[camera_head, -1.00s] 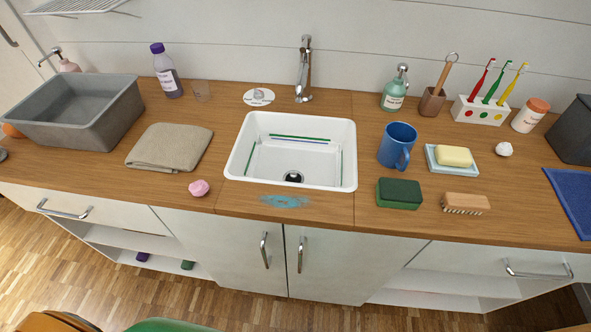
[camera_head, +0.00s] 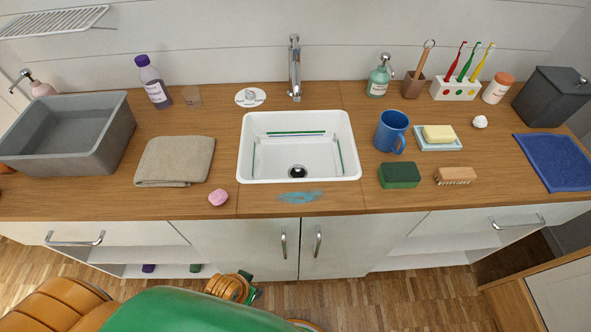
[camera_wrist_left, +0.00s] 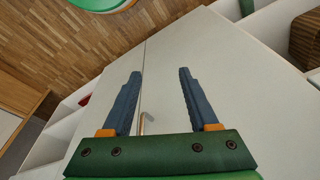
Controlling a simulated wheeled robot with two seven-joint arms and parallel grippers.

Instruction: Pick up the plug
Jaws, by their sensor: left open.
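The plug (camera_head: 250,97) looks like a small grey-silver piece resting on a white oval mat (camera_head: 240,100) with small lettering, behind the sink's left rear corner and left of the tap. The white sink (camera_head: 256,176) has a dark drain hole (camera_head: 297,171) near its front. My left gripper (camera_wrist_left: 160,85) is open and empty in the wrist view, its two dark blue fingers in front of the white cabinet front. It is low, below the counter and far from the plug. My right gripper is out of view.
The chrome tap (camera_head: 295,70) stands right of the plug. A pink lump (camera_head: 218,197) sits near the counter edge (camera_head: 120,216). A blue mug (camera_head: 390,130) stands right of the sink.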

